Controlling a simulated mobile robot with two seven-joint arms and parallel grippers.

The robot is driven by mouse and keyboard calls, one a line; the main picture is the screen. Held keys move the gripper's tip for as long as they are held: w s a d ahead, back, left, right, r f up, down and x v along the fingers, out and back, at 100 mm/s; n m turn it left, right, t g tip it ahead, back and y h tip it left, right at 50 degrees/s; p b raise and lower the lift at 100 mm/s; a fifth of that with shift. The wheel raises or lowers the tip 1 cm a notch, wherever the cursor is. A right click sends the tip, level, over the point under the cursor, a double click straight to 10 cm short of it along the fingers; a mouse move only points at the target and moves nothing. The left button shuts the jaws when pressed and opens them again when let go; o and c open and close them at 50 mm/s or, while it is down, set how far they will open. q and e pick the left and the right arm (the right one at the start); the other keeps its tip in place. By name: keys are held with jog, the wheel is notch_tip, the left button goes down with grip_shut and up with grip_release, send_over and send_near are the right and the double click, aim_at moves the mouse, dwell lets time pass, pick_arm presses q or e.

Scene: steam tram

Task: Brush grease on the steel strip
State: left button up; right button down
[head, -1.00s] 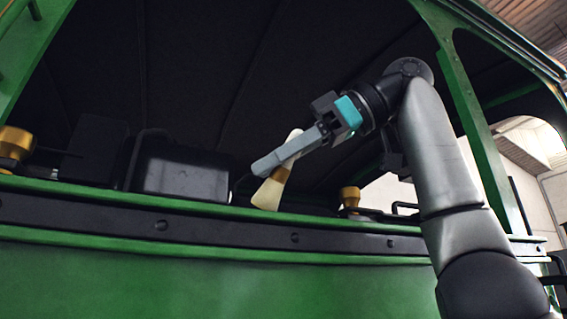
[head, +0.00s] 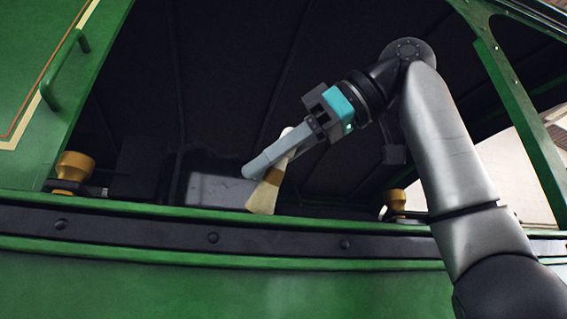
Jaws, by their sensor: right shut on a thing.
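My right gripper (head: 262,163) is shut on a brush and holds it just above the green ledge. The brush has a pale handle end above the fingers and cream bristles (head: 264,196) pointing down. The bristle tips are close to the ledge's edge; I cannot tell if they touch it. A long dark strip with round bolts (head: 280,242), which looks like the steel strip, runs along the green tram side below the bristles. No grease can be made out on it. My left gripper is not in view.
A green post (head: 520,125) stands at right. A green handle (head: 65,68) juts out at upper left.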

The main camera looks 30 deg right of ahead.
jog(key=shift+w+a, duration=0.25)
jog(key=shift+a, duration=0.6)
jog(key=shift+w+a, duration=0.25)
jog(key=shift+a, duration=0.6)
jog(key=shift+w+a+p, duration=0.3)
jog(key=shift+w+a, duration=0.05)
jog(key=shift+a, duration=0.8)
jog(key=shift+w+a+p, duration=0.25)
jog(key=shift+w+a, duration=0.05)
jog(key=shift+a, duration=0.8)
jog(key=shift+w+a+p, duration=0.3)
jog(key=shift+w+a, duration=0.05)
jog(key=shift+a, duration=0.8)
jog(key=shift+w+d, duration=0.1)
jog(key=shift+w, duration=0.15)
jog(key=shift+w+d, duration=0.1)
jog(key=shift+d, duration=0.15)
jog(key=shift+s+d+p, duration=0.15)
jog(key=shift+s+d, duration=0.1)
jog(key=shift+d, duration=0.6)
jog(key=shift+s+d+p, duration=0.15)
jog(key=shift+s+d, duration=0.1)
jog(key=shift+d, duration=0.55)
jog(key=shift+s+d+p, duration=0.15)
jog(key=shift+s+d, duration=0.1)
jog(key=shift+d, duration=0.65)
jog(key=shift+s+d+p, duration=0.15)
jog(key=shift+s+d, duration=0.1)
jog(key=shift+d, duration=0.65)
